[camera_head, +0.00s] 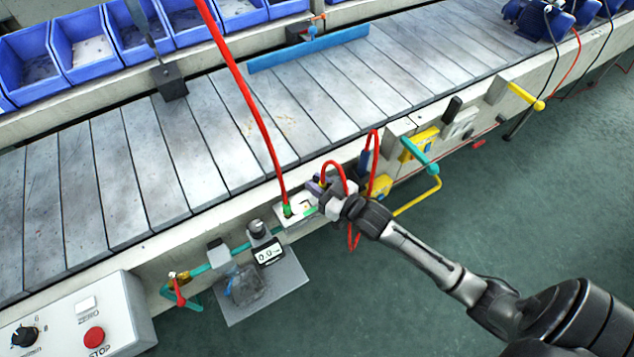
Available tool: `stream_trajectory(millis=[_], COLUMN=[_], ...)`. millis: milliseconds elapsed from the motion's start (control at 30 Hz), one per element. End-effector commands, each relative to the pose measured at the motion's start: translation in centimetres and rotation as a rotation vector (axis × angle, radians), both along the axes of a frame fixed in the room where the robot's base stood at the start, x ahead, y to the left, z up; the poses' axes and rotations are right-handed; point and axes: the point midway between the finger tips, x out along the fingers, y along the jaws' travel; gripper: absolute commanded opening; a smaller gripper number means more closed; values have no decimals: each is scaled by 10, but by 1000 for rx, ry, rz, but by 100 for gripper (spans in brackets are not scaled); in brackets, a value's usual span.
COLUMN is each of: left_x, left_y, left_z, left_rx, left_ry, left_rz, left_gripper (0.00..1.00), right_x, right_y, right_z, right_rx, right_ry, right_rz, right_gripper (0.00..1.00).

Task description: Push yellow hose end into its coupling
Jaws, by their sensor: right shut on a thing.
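My right gripper (326,195) reaches in from the lower right, beside the front edge of the conveyor. It is shut on the end of a looped red hose (334,163); the fingers largely hide this end, so its colour is hard to tell. The gripper is just right of a small white coupling block (297,212). Another red hose (246,92) comes down from the top and ends at the block with a green end (287,210). The yellow coupling cannot be made out clearly. Whether the held end touches the block cannot be told. My left gripper is not in view.
The slatted conveyor (190,160) runs behind the block. A gauge (267,252) and teal pipe stand left over a grey plate (285,292). A control box (85,315) is front left. Teal and yellow handles (525,97) stick out at right. Blue bins (80,40) line the back.

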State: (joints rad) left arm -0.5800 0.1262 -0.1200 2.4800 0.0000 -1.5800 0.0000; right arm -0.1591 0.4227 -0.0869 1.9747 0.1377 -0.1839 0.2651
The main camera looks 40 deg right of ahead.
Motion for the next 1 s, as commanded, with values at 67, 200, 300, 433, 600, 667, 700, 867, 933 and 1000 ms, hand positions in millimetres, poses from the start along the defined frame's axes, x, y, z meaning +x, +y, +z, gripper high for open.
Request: stream_trajectory(millis=[67, 200, 300, 433, 600, 667, 700, 867, 933, 1000], left_x=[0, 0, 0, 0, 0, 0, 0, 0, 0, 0], left_y=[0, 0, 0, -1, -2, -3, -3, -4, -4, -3], left_z=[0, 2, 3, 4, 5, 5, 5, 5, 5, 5], left_rx=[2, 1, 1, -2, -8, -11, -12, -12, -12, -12], left_ry=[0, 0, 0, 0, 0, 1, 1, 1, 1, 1], left_rz=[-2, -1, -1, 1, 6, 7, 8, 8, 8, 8], left_gripper=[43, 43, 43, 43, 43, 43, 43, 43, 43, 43], right_x=[0, 0, 0, 0, 0, 0, 0, 0, 0, 0], right_y=[0, 0, 0, 0, 0, 0, 0, 0, 0, 0], right_z=[0, -1, -2, -4, -5, -5, -5, -5, -5, -5], right_rx=[0, 0, 0, 0, 0, 0, 0, 0, 0, 0], right_ry=[0, 0, 0, 1, 0, 0, 0, 0, 0, 0], right_rz=[0, 0, 0, 0, 0, 0, 0, 0, 0, 0], right_gripper=[0, 0, 0, 0, 0, 0, 0, 0, 0, 0])
